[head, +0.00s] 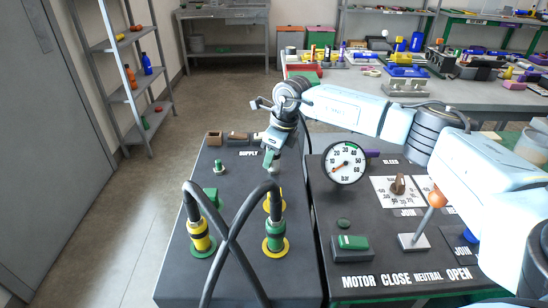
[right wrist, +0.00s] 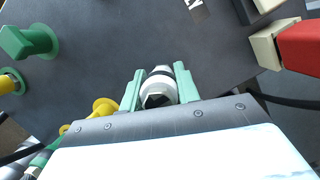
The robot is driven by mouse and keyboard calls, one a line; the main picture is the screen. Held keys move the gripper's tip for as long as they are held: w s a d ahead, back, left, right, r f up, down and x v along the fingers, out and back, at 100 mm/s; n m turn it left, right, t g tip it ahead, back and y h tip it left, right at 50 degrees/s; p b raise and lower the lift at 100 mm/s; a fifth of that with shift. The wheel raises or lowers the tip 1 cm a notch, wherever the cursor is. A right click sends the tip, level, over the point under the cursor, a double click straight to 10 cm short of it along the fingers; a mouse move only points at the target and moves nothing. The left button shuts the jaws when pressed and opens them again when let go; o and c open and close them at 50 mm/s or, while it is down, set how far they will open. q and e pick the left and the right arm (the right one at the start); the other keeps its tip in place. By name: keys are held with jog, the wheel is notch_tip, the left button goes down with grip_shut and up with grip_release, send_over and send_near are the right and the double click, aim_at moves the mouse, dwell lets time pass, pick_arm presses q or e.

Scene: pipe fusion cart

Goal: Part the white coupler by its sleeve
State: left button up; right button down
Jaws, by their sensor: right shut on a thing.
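The white coupler (right wrist: 158,88) shows in the right wrist view as a white ringed body with a dark band and a metal hex end. My right gripper (right wrist: 158,86) has its two green fingers on either side of it and is shut on it. In the head view my right gripper (head: 272,158) points down at the far part of the black panel, by the SUPPLY label; the coupler is mostly hidden there. Whether its sleeve is shifted cannot be told. My left gripper is not in view.
Black hoses cross in front, ending in a yellow coupler (head: 200,236) and a green coupler (head: 275,236). A small green-based fitting (head: 219,167) stands left of my gripper. A gauge (head: 344,163), an orange-knobbed lever (head: 437,198) and a green switch (head: 353,242) are on the right.

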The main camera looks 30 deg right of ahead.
jog(key=shift+r, duration=0.1)
jog(key=shift+r+p, duration=2.35)
jog(key=shift+r, duration=0.6)
jog(key=shift+f, duration=0.1)
